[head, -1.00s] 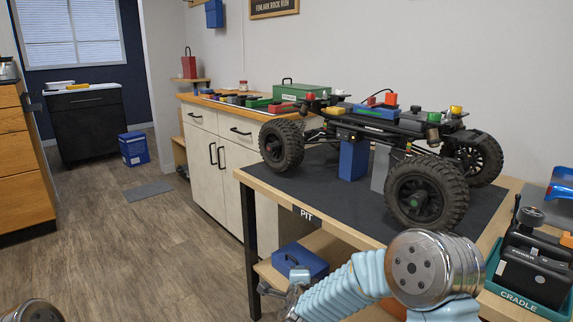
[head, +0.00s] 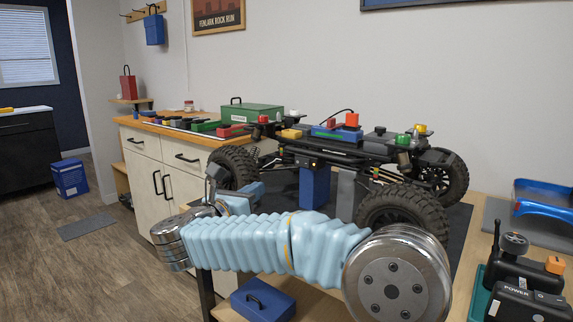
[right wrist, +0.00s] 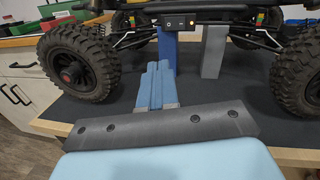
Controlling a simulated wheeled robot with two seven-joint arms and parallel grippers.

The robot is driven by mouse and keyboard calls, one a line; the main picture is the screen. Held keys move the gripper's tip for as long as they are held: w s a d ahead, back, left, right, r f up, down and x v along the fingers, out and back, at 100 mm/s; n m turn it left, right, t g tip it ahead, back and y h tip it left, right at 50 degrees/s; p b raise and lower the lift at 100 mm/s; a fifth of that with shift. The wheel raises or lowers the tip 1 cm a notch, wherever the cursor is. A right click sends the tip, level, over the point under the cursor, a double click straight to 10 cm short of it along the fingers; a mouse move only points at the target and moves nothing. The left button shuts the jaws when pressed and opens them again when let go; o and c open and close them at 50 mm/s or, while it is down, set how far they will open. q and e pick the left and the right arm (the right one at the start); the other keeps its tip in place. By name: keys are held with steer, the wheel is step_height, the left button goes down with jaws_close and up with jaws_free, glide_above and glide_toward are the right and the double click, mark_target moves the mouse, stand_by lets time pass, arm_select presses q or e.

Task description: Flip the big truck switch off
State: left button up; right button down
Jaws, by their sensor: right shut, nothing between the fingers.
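The big truck (head: 345,150), a crawler with large black tyres, stands raised on a blue and a grey block on the dark mat. Its switch (right wrist: 179,21) shows in the right wrist view: a small black box with an orange light and a pale rocker on the truck's near side. I cannot tell the rocker's position. My right gripper (head: 256,189) is shut and empty in front of the truck. In the right wrist view its blue fingers (right wrist: 157,68) point toward the truck, below and slightly left of the switch, apart from it. My left gripper is out of view.
A green toolbox (head: 251,116) sits on the cabinet behind. A blue box (head: 262,299) is under the bench. My right forearm hides part of the bench's front.

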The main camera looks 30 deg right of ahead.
mark_target(298, 164)
steer(key=shift+s+d+r+m+g, duration=0.15)
steer(key=shift+s+r+m, duration=0.1)
steer(key=shift+r+m, duration=0.2)
steer(key=shift+s+d+r+m+g, duration=0.15)
steer(key=shift+s+r+m, duration=0.15)
steer(key=shift+m, duration=0.25)
steer(key=p+x, duration=0.4)
steer(key=x, duration=0.9)
steer(key=shift+w+d+r, duration=0.15)
steer(key=shift+d+r, duration=0.05)
steer(key=shift+d, duration=0.15)
steer(key=shift+w+d+f, duration=0.1)
steer(key=shift+d, duration=0.05)
